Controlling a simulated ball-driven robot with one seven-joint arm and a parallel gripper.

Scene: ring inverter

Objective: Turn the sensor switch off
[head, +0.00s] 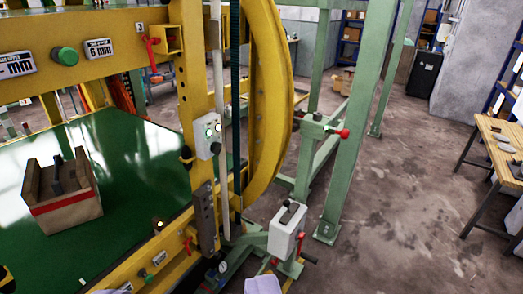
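A light grey control box (207,135) with small green lights and a dark knob on its lower right is fixed to the yellow post. A second pale grey box (286,228) with a dark lever or handle on top stands lower, beside the green frame. I see no readable label on either, so I cannot tell which is the sensor switch or its position. A pale shape, apparently the tip of my gripper (262,285), shows at the bottom edge. It is apart from both boxes in the picture. Its fingers are mostly cut off, and I see nothing held.
The yellow ring frame (275,100) and green posts (352,150) stand close around the boxes. A workbench (500,150) stands at the right. The concrete floor (400,210) between is clear.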

